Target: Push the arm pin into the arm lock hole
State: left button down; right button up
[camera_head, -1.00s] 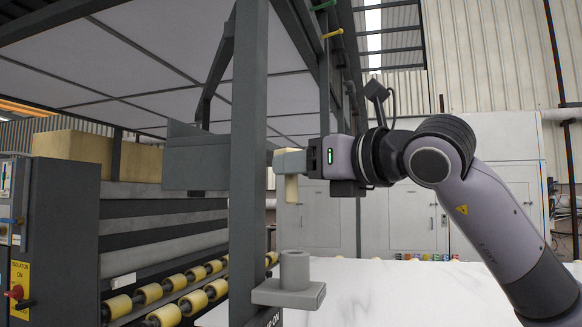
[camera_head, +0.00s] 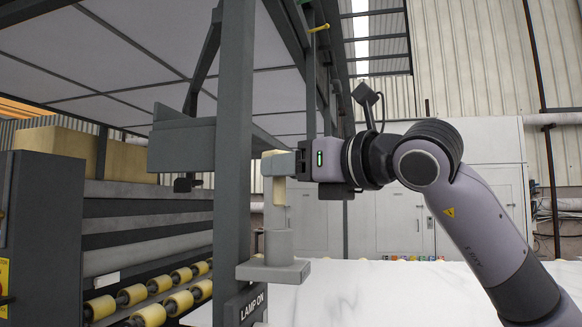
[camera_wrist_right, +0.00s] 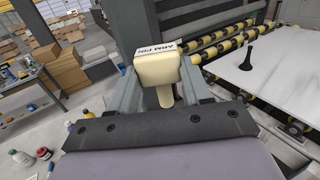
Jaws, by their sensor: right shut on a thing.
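The arm pin is a cream block with a narrower shank below it; the shank (camera_head: 279,191) hangs upright in the head view. The wrist view shows its block, labelled ARM PIN (camera_wrist_right: 158,68). My right gripper (camera_head: 276,164) is shut on the block from the right. A grey cylinder (camera_head: 278,243) stands on a bracket at the dark post, apparently the arm lock holder; its hole cannot be seen from here. The shank's lower end is a short gap above the cylinder and roughly in line with it. My left gripper is not in view.
The dark upright post (camera_head: 235,170) stands close left of the pin. A grey box-shaped part (camera_head: 181,143) is beyond it. Yellow rollers (camera_head: 150,315) lie lower left. The white slab (camera_head: 400,290) spreads out below my right arm.

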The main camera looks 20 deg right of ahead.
jog(key=shift+f+b, duration=0.55)
jog(key=shift+f, duration=0.45)
dwell(0.4)
jog(key=shift+b, duration=0.5)
dwell(0.4)
jog(key=shift+f+b, duration=2.65)
jog(key=shift+f, duration=0.2)
jog(key=o, duration=1.4)
